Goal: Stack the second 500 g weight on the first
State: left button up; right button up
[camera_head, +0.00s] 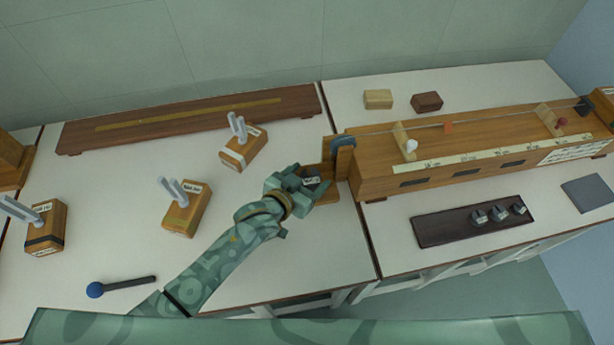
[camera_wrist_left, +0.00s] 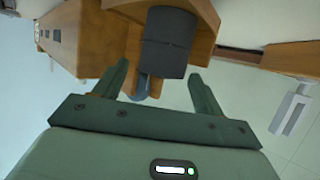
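My left gripper (camera_head: 312,182) is at the small wooden holder (camera_head: 331,190) at the left end of the long wooden bench. In the left wrist view its two fingers (camera_wrist_left: 160,75) are apart, with nothing held between them. Just past the fingertips stand two dark grey cylindrical weights, one (camera_wrist_left: 172,24) meeting the other (camera_wrist_left: 164,59) end to end at a visible seam. They sit within the wooden holder (camera_wrist_left: 120,40). In the head view the gripper partly hides a dark weight (camera_head: 312,172) there. I cannot tell which weight is the first. My right gripper is not in view.
A pulley (camera_head: 343,142) stands close to the gripper. Wooden blocks with grey prongs (camera_head: 186,207) and a blue-headed mallet (camera_head: 95,289) are on the left table. The table between them is free.

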pick_arm(q)
jog(key=shift+r, duration=0.15)
jog(key=shift+s+a+r+p, duration=0.2)
jog(key=shift+s+p, duration=0.05)
jog(key=shift+p, duration=0.05)
jog(key=p+v, duration=0.3)
jog(key=v, duration=0.8)
jog(key=shift+s+p, duration=0.15)
jog(key=shift+p, duration=0.15)
jog(key=shift+a, duration=0.1)
